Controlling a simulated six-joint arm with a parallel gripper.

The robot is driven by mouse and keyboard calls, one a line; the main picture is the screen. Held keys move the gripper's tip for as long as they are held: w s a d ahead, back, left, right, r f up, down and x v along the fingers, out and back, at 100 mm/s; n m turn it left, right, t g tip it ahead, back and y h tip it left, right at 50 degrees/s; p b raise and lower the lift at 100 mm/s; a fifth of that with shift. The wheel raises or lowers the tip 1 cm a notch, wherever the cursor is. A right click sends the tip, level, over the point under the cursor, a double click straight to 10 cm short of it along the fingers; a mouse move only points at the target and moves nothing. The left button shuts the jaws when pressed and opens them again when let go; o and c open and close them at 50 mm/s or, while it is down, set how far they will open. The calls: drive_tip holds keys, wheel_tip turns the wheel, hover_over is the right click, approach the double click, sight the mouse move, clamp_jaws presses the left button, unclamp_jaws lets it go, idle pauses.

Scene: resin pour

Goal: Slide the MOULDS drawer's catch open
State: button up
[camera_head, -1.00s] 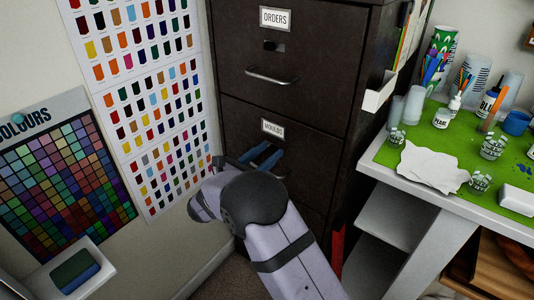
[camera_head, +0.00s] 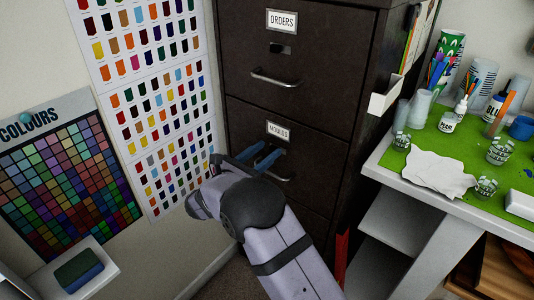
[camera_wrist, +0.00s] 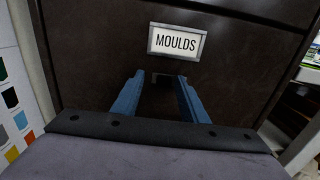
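The MOULDS drawer (camera_head: 318,152) is the dark front below the ORDERS drawer in the head view, and looks closed. Its white MOULDS label (camera_wrist: 177,41) shows above my fingers in the wrist view. Just below the label is a small dark slot (camera_wrist: 168,79), where the catch appears to be; its detail is too dark to tell. My gripper (camera_wrist: 158,79) is open, with its two blue fingers pointing at the drawer front on either side of the slot. Whether they touch the front I cannot tell. In the head view, my gripper (camera_head: 270,151) hides the catch.
The ORDERS drawer (camera_head: 320,75) above has its own slot and handle (camera_head: 275,79). A wall with colour charts (camera_head: 160,110) stands close on the left. A white bench with a green mat (camera_head: 408,165) holds cups and bottles at right.

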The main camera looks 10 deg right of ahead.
drive_tip(key=shift+d, duration=0.1)
drive_tip(key=v, duration=0.7)
drive_tip(key=shift+s, duration=0.2)
idle(0.6)
